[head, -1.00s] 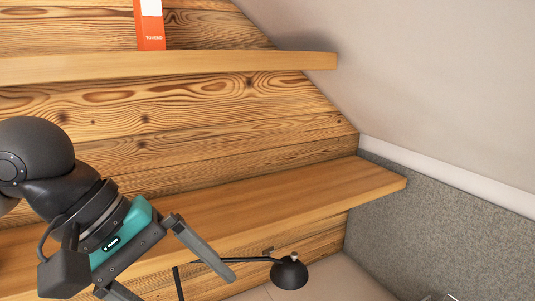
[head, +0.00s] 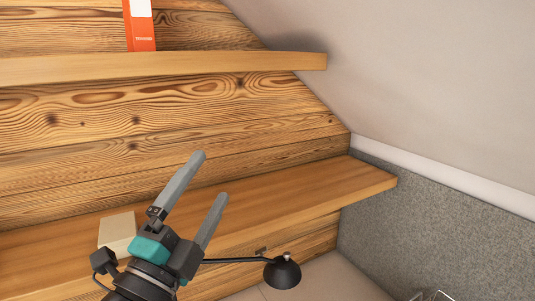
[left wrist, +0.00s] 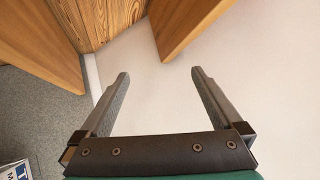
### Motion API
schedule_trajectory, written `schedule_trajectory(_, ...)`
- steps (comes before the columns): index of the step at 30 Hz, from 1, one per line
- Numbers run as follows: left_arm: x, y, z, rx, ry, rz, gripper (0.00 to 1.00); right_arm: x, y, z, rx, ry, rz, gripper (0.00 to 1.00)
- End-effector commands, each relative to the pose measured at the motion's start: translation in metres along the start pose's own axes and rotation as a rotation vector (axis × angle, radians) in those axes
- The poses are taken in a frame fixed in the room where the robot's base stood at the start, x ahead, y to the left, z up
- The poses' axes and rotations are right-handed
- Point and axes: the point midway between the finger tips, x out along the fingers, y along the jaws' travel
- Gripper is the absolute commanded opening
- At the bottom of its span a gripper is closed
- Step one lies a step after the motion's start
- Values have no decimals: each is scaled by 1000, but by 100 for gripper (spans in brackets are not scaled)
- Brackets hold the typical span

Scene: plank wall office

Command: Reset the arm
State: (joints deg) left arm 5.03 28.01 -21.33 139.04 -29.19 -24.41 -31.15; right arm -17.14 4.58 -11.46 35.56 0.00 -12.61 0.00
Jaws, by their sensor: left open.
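My left gripper (head: 210,177) is in the lower middle of the head view, in front of the lower wooden shelf (head: 310,188). Its two grey fingers are apart and point up and to the right, with nothing between them. In the left wrist view the open fingers (left wrist: 158,75) also show empty, against the pale wall. My right gripper is in neither view.
A cream block (head: 117,231) sits on the lower shelf, left of my gripper. An orange binder (head: 140,38) stands on the upper shelf (head: 200,64). A black lamp (head: 283,271) is below the lower shelf. The sloped wall (head: 420,90) bounds the right.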

Motion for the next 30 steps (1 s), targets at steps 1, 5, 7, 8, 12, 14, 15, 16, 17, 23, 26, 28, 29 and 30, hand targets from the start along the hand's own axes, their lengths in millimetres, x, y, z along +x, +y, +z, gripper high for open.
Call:
schedule_trajectory(1, -12, 27, 18, -118, -106, 88, 100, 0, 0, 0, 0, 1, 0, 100)
schedule_trajectory(5, -58, 96, 58, -406, -394, 310, 100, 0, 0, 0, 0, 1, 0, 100)
schedule_trajectory(7, -94, 134, 70, -550, -558, 431, 100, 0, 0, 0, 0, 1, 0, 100)
schedule_trajectory(8, -112, 149, 73, -608, -628, 481, 100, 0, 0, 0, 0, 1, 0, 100)
schedule_trajectory(12, -195, 204, 72, -833, -938, 687, 100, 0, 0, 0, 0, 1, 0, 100)
schedule_trajectory(14, -228, 219, 66, -904, -1054, 760, 100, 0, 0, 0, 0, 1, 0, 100)
schedule_trajectory(15, -249, 227, 61, -946, -1127, 806, 100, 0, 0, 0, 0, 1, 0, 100)
schedule_trajectory(16, -264, 232, 56, -975, -1179, 837, 100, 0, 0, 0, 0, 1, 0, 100)
schedule_trajectory(17, -278, 236, 52, -1000, -1229, 867, 100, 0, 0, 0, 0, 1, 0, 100)
schedule_trajectory(23, -367, 247, 15, -1136, -1550, 1054, 100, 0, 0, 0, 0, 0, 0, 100)
schedule_trajectory(26, -372, 288, 25, -1121, -1536, 1052, 100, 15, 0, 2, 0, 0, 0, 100)
schedule_trajectory(28, -380, 312, 28, -1117, -1539, 1059, 100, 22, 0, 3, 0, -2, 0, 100)
schedule_trajectory(29, -384, 322, 29, -1115, -1541, 1063, 100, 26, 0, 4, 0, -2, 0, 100)
schedule_trajectory(30, -389, 337, 31, -1113, -1544, 1067, 100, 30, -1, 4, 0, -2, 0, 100)
